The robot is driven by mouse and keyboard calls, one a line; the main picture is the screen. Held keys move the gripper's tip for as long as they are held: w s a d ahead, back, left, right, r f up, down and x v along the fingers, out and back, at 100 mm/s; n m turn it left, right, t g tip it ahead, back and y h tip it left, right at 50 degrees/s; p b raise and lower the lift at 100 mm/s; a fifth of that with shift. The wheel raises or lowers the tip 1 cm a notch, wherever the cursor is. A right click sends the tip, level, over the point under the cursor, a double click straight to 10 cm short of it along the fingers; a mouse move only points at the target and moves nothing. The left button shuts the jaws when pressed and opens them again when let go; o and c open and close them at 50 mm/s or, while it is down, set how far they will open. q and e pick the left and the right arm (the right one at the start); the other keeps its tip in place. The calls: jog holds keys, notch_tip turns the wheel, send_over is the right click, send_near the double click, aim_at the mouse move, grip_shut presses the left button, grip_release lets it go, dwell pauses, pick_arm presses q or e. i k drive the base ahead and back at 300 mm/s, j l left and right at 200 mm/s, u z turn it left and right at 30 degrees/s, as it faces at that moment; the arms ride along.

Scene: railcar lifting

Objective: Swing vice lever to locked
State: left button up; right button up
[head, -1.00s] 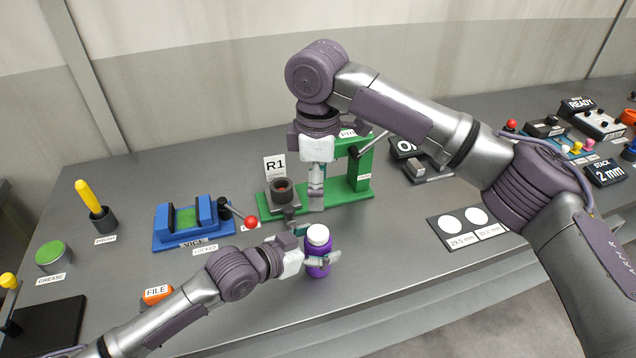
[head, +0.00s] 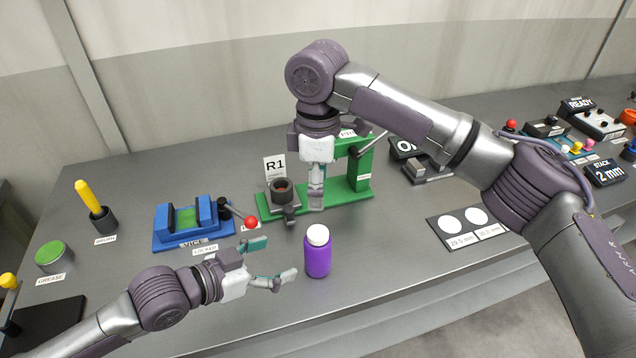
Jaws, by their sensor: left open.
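The blue vice (head: 191,222) stands on the bench at left centre, with green between its jaws. Its dark lever (head: 237,212) ends in a red ball (head: 251,222) and points to the right and toward me. A LOCKED label (head: 205,252) lies in front of the vice, partly close to my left gripper. My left gripper (head: 279,259) is open and empty, just below the red ball in the picture and left of the purple bottle. My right gripper (head: 316,200) points down in front of the green press; its fingertips are too small to judge.
A purple bottle with a white cap (head: 317,256) stands upright on the bench, right of my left gripper. The green press (head: 362,170) and a dark cup (head: 282,190) by the R1 sign are behind. A yellow-handled brush (head: 90,198) and grease tin (head: 50,255) stand at left.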

aim_at(250, 221)
jog(key=k, duration=1)
